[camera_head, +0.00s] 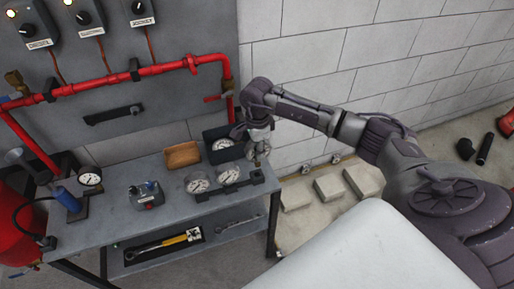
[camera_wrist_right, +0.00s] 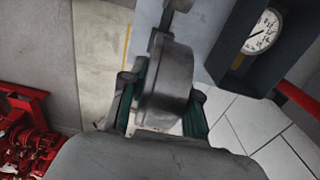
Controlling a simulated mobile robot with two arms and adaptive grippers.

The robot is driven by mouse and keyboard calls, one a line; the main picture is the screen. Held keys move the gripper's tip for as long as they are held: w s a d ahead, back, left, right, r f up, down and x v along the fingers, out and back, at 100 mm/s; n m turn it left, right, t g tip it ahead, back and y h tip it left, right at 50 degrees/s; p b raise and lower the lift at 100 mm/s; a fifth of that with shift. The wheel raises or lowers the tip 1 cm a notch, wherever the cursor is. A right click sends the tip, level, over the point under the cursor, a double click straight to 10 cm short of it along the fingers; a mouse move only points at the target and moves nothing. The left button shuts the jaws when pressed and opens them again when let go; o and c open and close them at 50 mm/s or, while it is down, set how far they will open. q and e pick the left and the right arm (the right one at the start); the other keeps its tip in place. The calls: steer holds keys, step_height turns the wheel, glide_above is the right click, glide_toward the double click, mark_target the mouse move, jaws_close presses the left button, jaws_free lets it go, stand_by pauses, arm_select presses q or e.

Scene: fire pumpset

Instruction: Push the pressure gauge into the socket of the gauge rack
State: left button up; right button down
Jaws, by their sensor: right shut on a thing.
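My right gripper (camera_head: 259,141) hangs over the right end of the workbench. In the wrist view its two teal-padded fingers (camera_wrist_right: 160,112) are shut on the round metal body of a pressure gauge (camera_wrist_right: 168,80). The held gauge's dial faces away there, and its narrow stem is at the top of that view. The gauge rack (camera_head: 212,193) is a dark bar at the bench's right front, with two white-faced gauges (camera_head: 197,182) (camera_head: 228,173) standing along it. The held gauge is near the rack's right end. I cannot tell whether its stem touches the socket. My left gripper is out of view.
A dark box (camera_head: 208,134) holding another gauge (camera_head: 222,144) stands behind the rack, beside a wooden tray (camera_head: 182,155). A grey device (camera_head: 146,196) and a blue hand pump (camera_head: 68,199) stand left. Red pipes (camera_head: 120,79) run along the panel. The front left bench top is clear.

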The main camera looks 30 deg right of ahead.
mark_target(257, 166)
steer(key=shift+f+b, duration=1)
steer(key=shift+f, duration=0.9)
steer(key=shift+f+b, duration=1.8)
steer(key=shift+f, duration=0.1)
steer(key=c, duration=0.8)
jaws_free()
steer(key=shift+o, duration=0.2)
step_height(257, 166, up, 12)
